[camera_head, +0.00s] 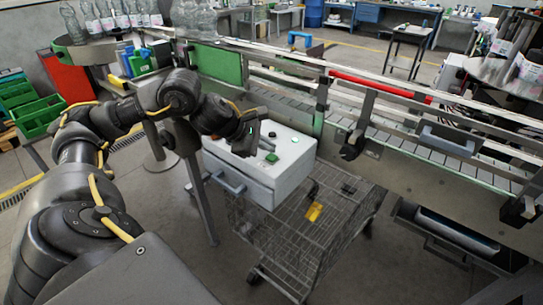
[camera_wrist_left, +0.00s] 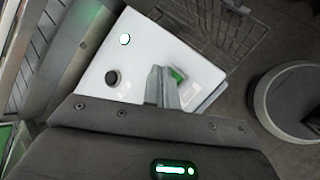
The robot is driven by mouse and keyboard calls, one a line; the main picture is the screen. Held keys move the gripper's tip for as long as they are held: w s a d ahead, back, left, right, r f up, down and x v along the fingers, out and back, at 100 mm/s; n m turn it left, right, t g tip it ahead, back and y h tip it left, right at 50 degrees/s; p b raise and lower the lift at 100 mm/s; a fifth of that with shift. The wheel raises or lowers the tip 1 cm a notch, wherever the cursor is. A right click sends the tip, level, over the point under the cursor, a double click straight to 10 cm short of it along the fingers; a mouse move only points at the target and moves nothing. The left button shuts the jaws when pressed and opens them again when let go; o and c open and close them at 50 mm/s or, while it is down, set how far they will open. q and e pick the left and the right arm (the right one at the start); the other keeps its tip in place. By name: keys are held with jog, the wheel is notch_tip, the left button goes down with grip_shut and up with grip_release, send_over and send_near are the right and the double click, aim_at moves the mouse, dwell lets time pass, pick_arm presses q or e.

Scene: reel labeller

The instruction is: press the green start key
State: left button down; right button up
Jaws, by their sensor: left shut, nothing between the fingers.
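The green start key (camera_head: 271,158) sits on the top face of a white control box (camera_head: 249,180), near its front. My left gripper (camera_head: 252,148) is over the box, its fingers just to the left of the key and pointing down. In the left wrist view the shut, empty fingers (camera_wrist_left: 166,88) partly cover the green key (camera_wrist_left: 178,75). I cannot tell whether the tips touch the box or the key. A black knob (camera_wrist_left: 112,77) and a round white button with a green rim (camera_wrist_left: 124,40) share the panel. My right gripper is not in view.
A wire cart (camera_head: 290,235) stands in front of the box. A conveyor (camera_head: 370,120) with rails runs behind and to the right. Clear bottles (camera_head: 110,18) stand at the back left. Green crates (camera_head: 38,112) are at the far left.

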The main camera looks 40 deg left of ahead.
aim_at(268, 157)
pick_arm(q)
jog(key=shift+r+p, duration=1.9)
jog(key=shift+r, duration=0.6)
